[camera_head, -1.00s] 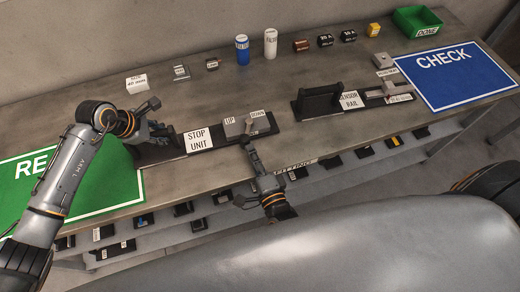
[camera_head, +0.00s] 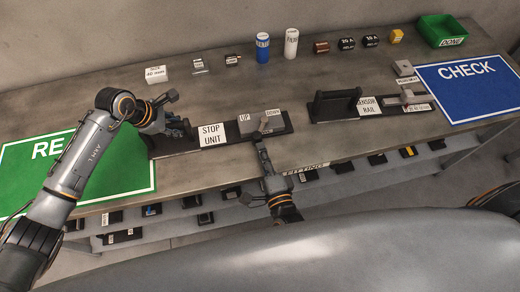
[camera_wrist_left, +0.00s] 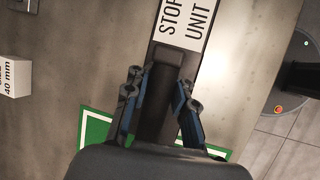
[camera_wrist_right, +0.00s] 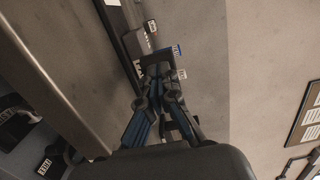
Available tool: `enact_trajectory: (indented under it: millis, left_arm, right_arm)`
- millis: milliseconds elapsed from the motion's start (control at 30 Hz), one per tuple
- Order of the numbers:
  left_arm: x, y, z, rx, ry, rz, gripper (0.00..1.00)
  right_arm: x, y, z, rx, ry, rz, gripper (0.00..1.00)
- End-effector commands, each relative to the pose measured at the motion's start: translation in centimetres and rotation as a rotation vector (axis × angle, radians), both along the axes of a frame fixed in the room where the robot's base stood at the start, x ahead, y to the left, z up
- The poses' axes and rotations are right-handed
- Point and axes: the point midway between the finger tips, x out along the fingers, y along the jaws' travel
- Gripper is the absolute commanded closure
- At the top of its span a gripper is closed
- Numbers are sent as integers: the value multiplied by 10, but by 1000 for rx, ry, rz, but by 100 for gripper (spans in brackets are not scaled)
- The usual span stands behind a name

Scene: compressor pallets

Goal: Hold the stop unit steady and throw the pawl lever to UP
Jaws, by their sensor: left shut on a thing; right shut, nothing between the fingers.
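The stop unit (camera_head: 212,135) is a long dark base with a white STOP UNIT label, lying on the bench; its label also shows in the left wrist view (camera_wrist_left: 187,25). My left gripper (camera_head: 178,128) is shut around the dark bar (camera_wrist_left: 158,110) at the unit's left end. The grey pawl lever (camera_head: 264,123) stands at the right end, between the UP label (camera_head: 244,118) and the DOWN label (camera_head: 273,113), nearer DOWN. My right gripper (camera_head: 261,148) is shut and empty at the front edge, just in front of the lever. I cannot tell whether it touches the lever.
A sensor rail (camera_head: 370,106) lies to the right, with a blue CHECK mat (camera_head: 465,95) beyond it. A green mat (camera_head: 120,180) lies under the left arm. Blue (camera_head: 262,48) and white (camera_head: 291,43) cylinders and small blocks line the back. A green DONE bin (camera_head: 442,30) stands back right.

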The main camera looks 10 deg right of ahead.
Motion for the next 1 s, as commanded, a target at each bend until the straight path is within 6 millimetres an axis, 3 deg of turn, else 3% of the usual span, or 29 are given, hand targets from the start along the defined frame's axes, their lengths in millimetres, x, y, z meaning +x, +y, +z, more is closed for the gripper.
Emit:
enact_trajectory:
  millis: [167,533,733,1000]
  left_arm:
    - [1,0,2,-1,-3,0,100]
    - [2,0,2,-2,-5,2,100]
    - [2,1,2,-1,-5,3,100]
    - [2,0,2,-2,-5,3,100]
  right_arm:
    - [-26,-22,-2,-6,7,4,100]
    - [-92,21,-2,1,7,2,100]
    - [-107,31,-2,0,6,2,100]
    - [-109,32,-2,-1,5,1,100]
